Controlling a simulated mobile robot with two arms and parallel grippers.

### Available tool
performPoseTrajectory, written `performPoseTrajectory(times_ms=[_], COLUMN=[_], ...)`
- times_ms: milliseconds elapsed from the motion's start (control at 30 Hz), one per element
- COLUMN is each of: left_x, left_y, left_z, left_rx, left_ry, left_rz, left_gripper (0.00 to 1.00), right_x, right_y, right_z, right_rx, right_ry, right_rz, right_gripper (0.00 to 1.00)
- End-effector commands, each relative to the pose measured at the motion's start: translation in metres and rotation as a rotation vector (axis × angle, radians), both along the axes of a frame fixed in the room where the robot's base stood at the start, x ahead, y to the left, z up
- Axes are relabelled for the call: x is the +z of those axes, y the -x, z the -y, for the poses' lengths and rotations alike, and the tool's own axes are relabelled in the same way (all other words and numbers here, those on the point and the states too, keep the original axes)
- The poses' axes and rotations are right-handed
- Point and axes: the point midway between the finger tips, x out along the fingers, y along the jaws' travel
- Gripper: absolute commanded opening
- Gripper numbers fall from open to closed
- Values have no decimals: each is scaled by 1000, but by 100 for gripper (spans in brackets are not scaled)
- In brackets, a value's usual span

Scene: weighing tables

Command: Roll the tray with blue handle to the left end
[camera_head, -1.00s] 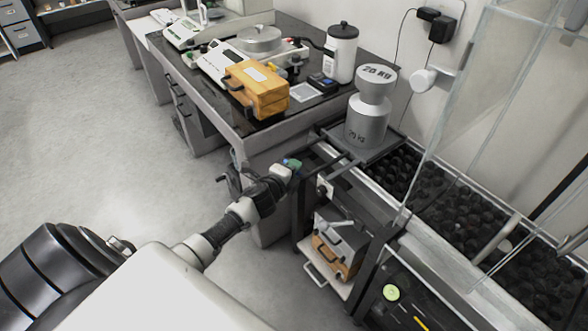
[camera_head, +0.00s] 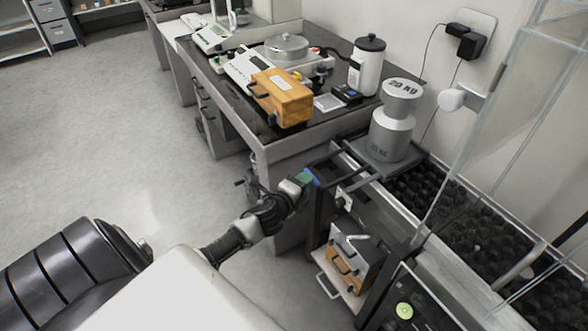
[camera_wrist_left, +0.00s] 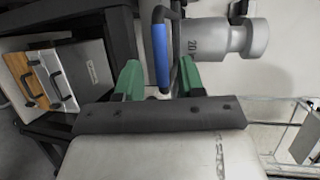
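The tray (camera_head: 362,153) is a dark flat plate at the near left end of the roller track, with a grey 20 KG weight (camera_head: 388,132) upright on it. Its blue handle (camera_wrist_left: 161,52) shows clearly in the left wrist view, and a bit of blue (camera_head: 313,176) shows in the head view. My left gripper (camera_wrist_left: 159,78) has green fingers, one on each side of the blue handle, with gaps to it. It is open. In the head view the left gripper (camera_head: 306,180) is at the tray's left end. The right gripper is not in view.
A track of black rollers (camera_head: 460,225) runs right from the tray, below a clear panel (camera_head: 500,120). A table (camera_head: 235,115) behind holds a wooden case (camera_head: 281,98) and scales. A shelf with cases (camera_head: 350,262) is under the track. The floor at left is clear.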

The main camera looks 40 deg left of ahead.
Motion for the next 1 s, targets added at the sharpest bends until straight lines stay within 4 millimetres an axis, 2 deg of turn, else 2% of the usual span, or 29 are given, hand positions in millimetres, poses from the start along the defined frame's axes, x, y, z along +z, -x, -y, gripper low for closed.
performPoseTrajectory(times_ms=[100, 333, 500, 1000], left_x=[4, 10, 12, 11], left_y=[26, 57, 63, 63], left_z=[1, 2, 2, 3], left_rx=[-1, 0, 1, 2], left_ry=[0, 0, 0, 2], left_rz=[-2, -1, 0, -2], left_gripper=[39, 39, 39, 39], right_x=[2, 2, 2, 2], right_y=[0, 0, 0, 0], right_z=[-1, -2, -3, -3], right_rx=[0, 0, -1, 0], right_ry=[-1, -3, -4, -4], right_rz=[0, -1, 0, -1], right_gripper=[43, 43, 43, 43])
